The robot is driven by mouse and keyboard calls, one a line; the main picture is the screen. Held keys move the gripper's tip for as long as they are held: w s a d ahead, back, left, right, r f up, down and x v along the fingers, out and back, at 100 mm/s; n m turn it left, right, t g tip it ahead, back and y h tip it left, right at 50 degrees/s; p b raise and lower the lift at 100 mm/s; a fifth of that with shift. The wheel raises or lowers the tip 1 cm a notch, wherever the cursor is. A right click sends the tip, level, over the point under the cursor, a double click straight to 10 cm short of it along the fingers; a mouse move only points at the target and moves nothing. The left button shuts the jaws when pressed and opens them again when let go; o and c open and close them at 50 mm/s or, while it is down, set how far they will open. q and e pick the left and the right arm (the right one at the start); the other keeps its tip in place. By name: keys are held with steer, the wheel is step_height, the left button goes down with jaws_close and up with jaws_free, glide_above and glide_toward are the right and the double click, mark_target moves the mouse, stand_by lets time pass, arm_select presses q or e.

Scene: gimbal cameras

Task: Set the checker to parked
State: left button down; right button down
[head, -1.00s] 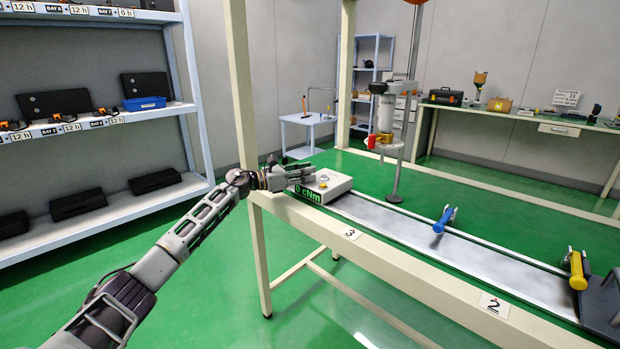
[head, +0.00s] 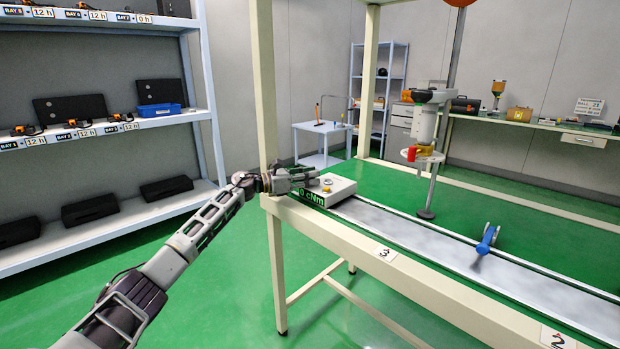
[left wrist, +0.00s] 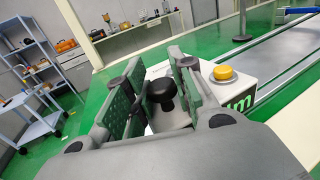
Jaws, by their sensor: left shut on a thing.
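The checker (head: 342,187) is a pale box on the left end of the bench, with a green "0 cNm" display (head: 311,197) on its front. It also shows in the left wrist view (left wrist: 250,92), with a yellow button (left wrist: 224,74) on top. My left gripper (head: 312,176) is at the checker's left side. In the left wrist view, a round black knob (left wrist: 161,93) sits between its two green-padded fingers, and the gripper is shut on it. The fingers hide part of the knob's base. My right gripper is in neither view.
A blue-handled tool (head: 487,239) lies on the bench's grey strip (head: 420,235). A bench upright (head: 267,90) rises just behind my gripper. Shelves (head: 100,215) stand at left.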

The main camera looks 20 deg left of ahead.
arm_select(q)
steer(key=shift+a+r, duration=0.1)
steer(key=shift+a, duration=0.2)
steer(key=c, duration=1.2)
jaws_free()
steer(key=shift+w+a, duration=0.1)
steer(key=shift+c, duration=0.2)
steer(key=shift+f+v, duration=0.2)
steer(key=shift+v, duration=2.2)
steer(key=v, duration=0.7)
steer(key=shift+r, duration=0.1)
